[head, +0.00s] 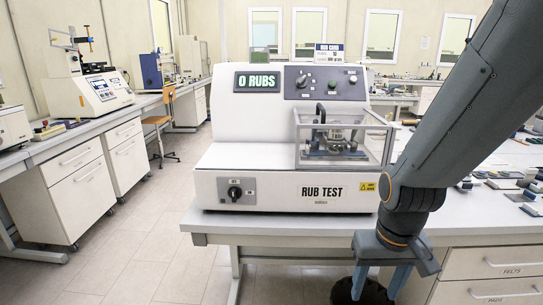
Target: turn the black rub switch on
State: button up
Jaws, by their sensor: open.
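The black rub switch (234,192) is a round knob on a grey plate at the lower left front of the white rub test machine (265,192). Small labels sit above and beside the knob, too small to read surely. The machine's display (257,82) reads "0 RUBS". My gripper (378,290) hangs at the bottom right, below the table's front edge, pointing down. Its fingers are apart, well to the right of and below the switch. A dark round shape (343,292) shows behind the fingers; I cannot tell what it is.
A clear guard box (343,138) covers the rubbing head on the machine's right. The table's front edge (280,228) runs just below the machine. Drawers (490,263) stand at the right. The space in front of the switch is clear. Benches with instruments line the left.

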aim_at(234, 192)
jog(key=k, duration=0.5)
jog(key=z, duration=0.75)
jog(key=i, duration=0.75)
jog(key=u, duration=1.95)
